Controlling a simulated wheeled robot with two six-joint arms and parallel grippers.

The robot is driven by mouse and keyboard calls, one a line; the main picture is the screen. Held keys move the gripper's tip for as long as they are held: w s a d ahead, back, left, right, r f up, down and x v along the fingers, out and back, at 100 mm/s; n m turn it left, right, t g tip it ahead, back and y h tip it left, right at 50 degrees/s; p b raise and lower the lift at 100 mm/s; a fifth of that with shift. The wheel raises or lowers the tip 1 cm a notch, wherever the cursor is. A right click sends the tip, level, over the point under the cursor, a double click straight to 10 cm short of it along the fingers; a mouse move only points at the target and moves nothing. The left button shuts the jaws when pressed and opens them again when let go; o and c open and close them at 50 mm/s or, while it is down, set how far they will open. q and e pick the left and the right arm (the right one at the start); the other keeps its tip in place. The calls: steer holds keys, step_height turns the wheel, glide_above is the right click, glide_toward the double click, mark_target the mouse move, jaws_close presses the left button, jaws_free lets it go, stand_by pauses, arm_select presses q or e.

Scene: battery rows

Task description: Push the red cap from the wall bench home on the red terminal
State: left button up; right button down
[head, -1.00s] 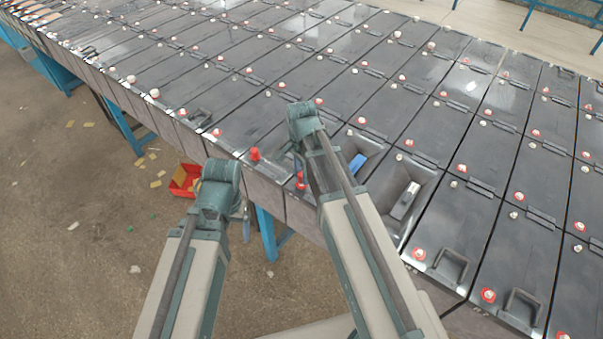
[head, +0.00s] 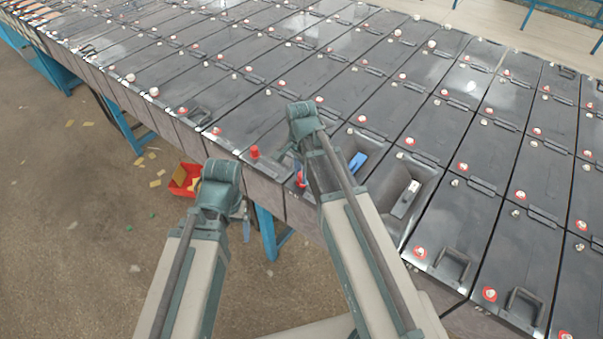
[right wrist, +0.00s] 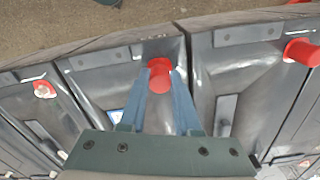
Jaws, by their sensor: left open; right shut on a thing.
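A red cap (right wrist: 161,76) is between the fingers of my right gripper (right wrist: 160,82), which is shut on it. In the right wrist view the cap is at a battery's outer edge, where its terminal would be; the cap hides that terminal, and I cannot tell whether a gap is left under it. In the head view the held cap (head: 301,179) shows partly beside my right arm. My left gripper (head: 244,222) is open and empty, off the row's edge above the floor, partly hidden by its own wrist.
Another red cap (right wrist: 301,52) stands upright on the neighbouring battery, also seen in the head view (head: 254,152). A red bin (head: 180,182) with yellowish pieces is low at the left. Blue bench frames (head: 560,8) are at the far right.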

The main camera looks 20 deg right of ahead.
steer(key=shift+f+b, duration=0.45)
stand_by(0.5)
steer(key=shift+c, duration=0.3)
jaws_free()
stand_by(0.4)
steer(key=shift+r, duration=0.1)
steer(key=shift+r+p, duration=3.4)
steer(key=shift+p, duration=0.1)
